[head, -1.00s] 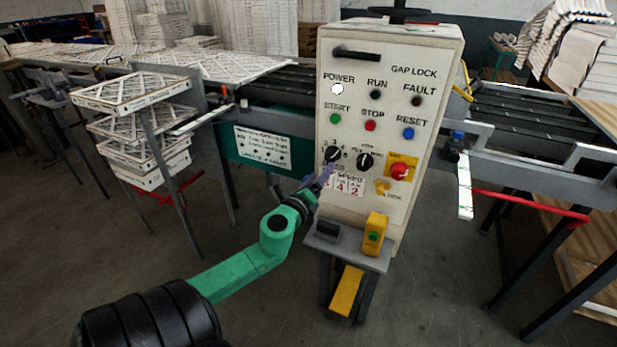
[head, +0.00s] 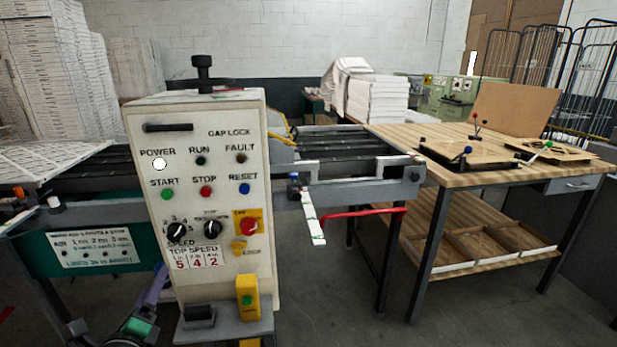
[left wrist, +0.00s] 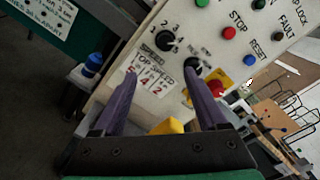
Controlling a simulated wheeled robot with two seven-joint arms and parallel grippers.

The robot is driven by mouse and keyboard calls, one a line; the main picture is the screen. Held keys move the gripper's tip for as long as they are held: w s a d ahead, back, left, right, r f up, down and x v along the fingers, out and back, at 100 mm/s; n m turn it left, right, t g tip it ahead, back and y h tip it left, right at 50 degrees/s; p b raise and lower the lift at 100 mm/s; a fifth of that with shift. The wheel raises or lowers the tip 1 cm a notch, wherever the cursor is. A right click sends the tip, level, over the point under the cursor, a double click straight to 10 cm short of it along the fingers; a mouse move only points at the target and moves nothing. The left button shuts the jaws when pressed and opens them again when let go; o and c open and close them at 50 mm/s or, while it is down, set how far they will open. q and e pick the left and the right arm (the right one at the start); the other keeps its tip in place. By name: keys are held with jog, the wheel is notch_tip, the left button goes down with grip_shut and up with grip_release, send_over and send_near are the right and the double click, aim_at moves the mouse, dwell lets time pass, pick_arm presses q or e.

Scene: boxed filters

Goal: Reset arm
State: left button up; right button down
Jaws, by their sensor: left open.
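My left gripper (head: 150,292) shows at the lower left of the head view, low beside the left edge of the control panel (head: 215,270). In the left wrist view its two purple fingers (left wrist: 160,103) stand wide apart with nothing between them. They point at the panel's lower front, near the speed label (left wrist: 150,80) and the black speed dial (left wrist: 165,40). Whether the fingertips touch the panel cannot be told. The green and black arm behind the gripper is mostly cut off by the bottom edge of the head view. My right gripper is in no view.
A yellow box with a green button (head: 247,298) sits on a small shelf below the panel. A conveyor with a red bar (head: 360,211) runs to the right. A wooden workbench (head: 470,180) stands further right. The floor before the bench is clear.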

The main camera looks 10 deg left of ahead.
pick_arm(q)
jog(key=s+a+f+n+g+h, duration=0.1)
jog(key=s+f+n+g, duration=0.2)
jog(key=f, duration=0.8)
jog(key=s+a+f+n+g, duration=0.1)
jog(key=s+f+n+g, duration=0.2)
jog(key=f, duration=0.8)
jog(key=s+a+f+n+g+h, duration=0.1)
jog(key=s+a+f+n+g, duration=0.2)
jog(key=f, duration=0.9)
jog(key=s+d+f+n+g+h, duration=0.2)
jog(key=s+d+f+n, duration=0.3)
jog(key=s+d+f, duration=0.4)
jog(key=s+d+f+n+g+h, duration=0.2)
jog(key=s+d+f+n+g, duration=0.2)
jog(key=s+d+f, duration=0.5)
jog(key=s+f+n, duration=0.2)
jog(key=s+f, duration=0.3)
jog(key=shift+g, duration=0.4)
jog(key=shift+s+d, duration=0.1)
